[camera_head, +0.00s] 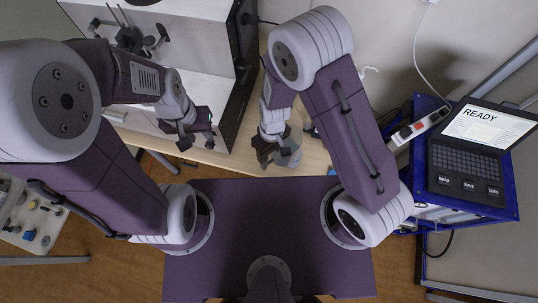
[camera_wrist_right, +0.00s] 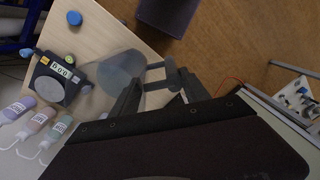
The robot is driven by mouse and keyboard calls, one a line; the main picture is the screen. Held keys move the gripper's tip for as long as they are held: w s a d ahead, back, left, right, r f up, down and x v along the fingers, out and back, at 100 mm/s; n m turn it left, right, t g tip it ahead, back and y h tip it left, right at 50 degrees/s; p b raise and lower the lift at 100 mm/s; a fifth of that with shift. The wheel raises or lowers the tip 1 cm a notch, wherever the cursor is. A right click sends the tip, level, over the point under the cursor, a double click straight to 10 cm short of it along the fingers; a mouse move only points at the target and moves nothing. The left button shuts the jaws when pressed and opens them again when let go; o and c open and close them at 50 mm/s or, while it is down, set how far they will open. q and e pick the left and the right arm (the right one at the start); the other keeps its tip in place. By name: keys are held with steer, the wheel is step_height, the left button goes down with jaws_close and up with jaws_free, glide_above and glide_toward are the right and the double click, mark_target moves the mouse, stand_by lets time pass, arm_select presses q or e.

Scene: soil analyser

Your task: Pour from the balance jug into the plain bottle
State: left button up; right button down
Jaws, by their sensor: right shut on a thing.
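A translucent grey jug (camera_head: 287,153) is at my right gripper (camera_head: 273,153) in the head view, over the wooden table. In the right wrist view the jug (camera_wrist_right: 121,72) shows as a clear round vessel by the dark fingers (camera_wrist_right: 155,90), which are shut on it. Any contents cannot be made out. The balance (camera_wrist_right: 60,80), a dark box with a lit display, stands beside the jug in that view. My left gripper (camera_head: 197,140) has its fingers apart and looks empty, left of the right gripper. I cannot tell which bottle is the plain one.
Several labelled bottles with bent spouts, among them a purple one (camera_wrist_right: 19,108), stand left in the wrist view. A small blue-capped item (camera_wrist_right: 74,18) is near the table edge. A white cabinet (camera_head: 190,45) stands behind.

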steer(key=b, duration=0.3)
steer(key=shift+f+y, duration=0.25)
steer(key=shift+y, duration=0.05)
steer(key=shift+r+g+b, duration=0.2)
steer(key=shift+g+b, duration=0.1)
steer(key=shift+b, duration=0.25)
arm_select(q)
step_height(320, 180, down, 5)
steer(key=shift+f, duration=0.2)
arm_select(e)
steer(key=shift+r+y, duration=0.15)
steer(key=shift+y, duration=0.15)
arm_select(q)
steer(key=shift+a, duration=0.1)
arm_select(e)
steer(key=shift+s+a, duration=0.1)
